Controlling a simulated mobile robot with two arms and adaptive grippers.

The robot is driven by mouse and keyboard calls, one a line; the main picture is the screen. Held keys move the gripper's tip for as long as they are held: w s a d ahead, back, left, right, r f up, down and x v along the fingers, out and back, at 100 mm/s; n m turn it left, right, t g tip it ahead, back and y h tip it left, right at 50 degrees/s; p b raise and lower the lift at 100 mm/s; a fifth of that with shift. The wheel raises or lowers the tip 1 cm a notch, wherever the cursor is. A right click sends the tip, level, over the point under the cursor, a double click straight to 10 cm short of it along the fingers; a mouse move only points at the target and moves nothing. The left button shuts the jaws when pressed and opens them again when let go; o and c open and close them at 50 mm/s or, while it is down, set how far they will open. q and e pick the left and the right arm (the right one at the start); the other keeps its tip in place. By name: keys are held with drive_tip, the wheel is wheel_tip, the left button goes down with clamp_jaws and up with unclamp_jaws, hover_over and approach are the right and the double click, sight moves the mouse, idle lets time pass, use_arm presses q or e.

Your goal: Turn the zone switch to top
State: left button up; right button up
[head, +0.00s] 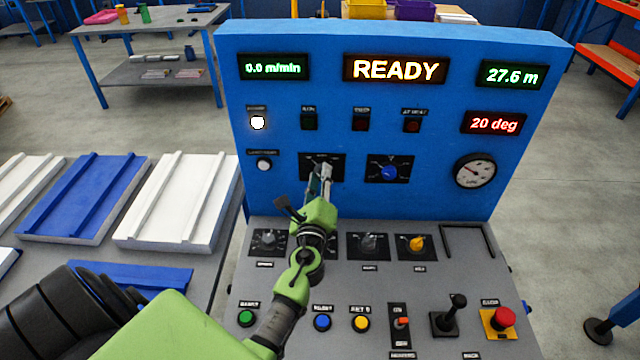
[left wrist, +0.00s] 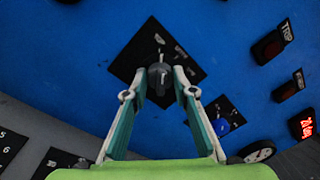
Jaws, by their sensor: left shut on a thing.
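In the left wrist view a dark grey rotary knob (left wrist: 160,78) stands on a tilted black plate (left wrist: 150,42) on the blue panel. It carries a small pale mark. The plate's lettering is too small to read, so I cannot confirm by label that it is the zone switch. My left gripper (left wrist: 160,71) has a finger on each side of the knob and is shut on it. In the head view this black plate (head: 337,160) is on the upright panel, and my left gripper (head: 321,172) hides its knob. My right gripper is not in view.
A blue knob (head: 388,172) and a gauge (head: 475,171) lie to the right. Below, the sloping desk holds a yellow knob (head: 417,243), a black lever (head: 450,314), a red mushroom button (head: 503,317) and several push buttons. White and blue panels (head: 180,200) lie at left.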

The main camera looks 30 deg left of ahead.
use_arm(q)
drive_tip(key=shift+f+n+b, duration=0.1)
drive_tip(key=shift+n+b, duration=0.25)
drive_tip(key=shift+n, duration=0.15)
drive_tip(key=o, duration=1.1)
drive_tip(key=v, duration=1.2)
